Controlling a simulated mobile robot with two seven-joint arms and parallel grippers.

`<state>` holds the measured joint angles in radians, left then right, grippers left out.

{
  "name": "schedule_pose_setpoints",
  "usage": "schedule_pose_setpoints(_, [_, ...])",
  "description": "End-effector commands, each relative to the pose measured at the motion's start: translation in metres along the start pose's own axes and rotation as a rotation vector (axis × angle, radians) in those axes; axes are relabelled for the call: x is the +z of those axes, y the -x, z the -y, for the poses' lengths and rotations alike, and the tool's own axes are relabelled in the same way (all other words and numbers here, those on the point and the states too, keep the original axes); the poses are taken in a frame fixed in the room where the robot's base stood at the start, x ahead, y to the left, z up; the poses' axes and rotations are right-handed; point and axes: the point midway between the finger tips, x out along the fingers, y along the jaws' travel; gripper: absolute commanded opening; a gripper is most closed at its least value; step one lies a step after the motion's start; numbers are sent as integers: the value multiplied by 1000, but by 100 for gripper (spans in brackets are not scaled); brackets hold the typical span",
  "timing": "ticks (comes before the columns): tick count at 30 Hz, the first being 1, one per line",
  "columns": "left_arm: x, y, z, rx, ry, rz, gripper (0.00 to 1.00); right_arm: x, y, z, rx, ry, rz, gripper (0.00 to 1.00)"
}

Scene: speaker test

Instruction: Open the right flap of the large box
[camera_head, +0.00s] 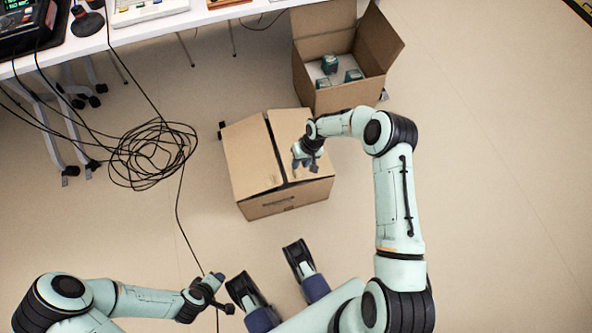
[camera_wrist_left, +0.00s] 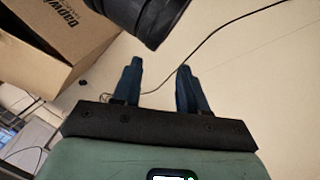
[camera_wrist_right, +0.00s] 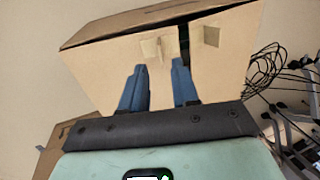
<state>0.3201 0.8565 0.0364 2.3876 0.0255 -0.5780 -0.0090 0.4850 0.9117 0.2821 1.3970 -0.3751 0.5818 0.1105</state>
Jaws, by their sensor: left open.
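The large cardboard box (camera_head: 250,162) stands on the floor in the middle of the head view. Its left flap (camera_head: 250,155) and right flap (camera_head: 285,125) lie across the top with a dark narrow gap between them. My right gripper (camera_head: 308,163) is over the right flap and hides part of it. In the right wrist view its fingers (camera_wrist_right: 159,88) are apart, with the box top (camera_wrist_right: 110,65) behind them and nothing held; contact cannot be told. My left gripper (camera_head: 222,292) is open and empty, low in the head view, away from the box. Its fingers show in the left wrist view (camera_wrist_left: 158,85).
A second cardboard box (camera_head: 345,98), open, holds several small green items (camera_head: 330,64) behind the large box. Coiled black cable (camera_head: 150,155) lies on the floor to the left. A white table (camera_head: 150,20) stands at top left. The floor at right is clear.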

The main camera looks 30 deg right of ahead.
Motion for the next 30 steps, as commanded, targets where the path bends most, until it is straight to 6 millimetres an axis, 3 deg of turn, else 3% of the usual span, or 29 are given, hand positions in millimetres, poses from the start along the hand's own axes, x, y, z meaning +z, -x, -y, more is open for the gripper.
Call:
schedule_pose_setpoints(3, [-9, -9, 3, -3, 3, -27, 43, 0, -27, 0, -1, -1, 2, 30])
schedule_pose_setpoints(9, [-14, -16, 7, -8, 7, -42, 43, 0, -50, 0, -1, 0, 1, 30])
schedule_pose_setpoints(21, [-15, -17, 9, -11, 8, -43, 43, 0, -57, 0, -1, 0, -1, 30])
schedule_pose_setpoints(22, [-15, -17, 9, -11, 8, -43, 43, 0, -56, 0, -1, 0, -1, 23])
schedule_pose_setpoints(24, [-15, -17, 9, -11, 8, -43, 43, 0, -56, 0, -1, 0, -1, 0])
schedule_pose_setpoints(30, [-14, -17, 9, -11, 8, -42, 43, 0, -56, 0, -1, 0, -1, 0])
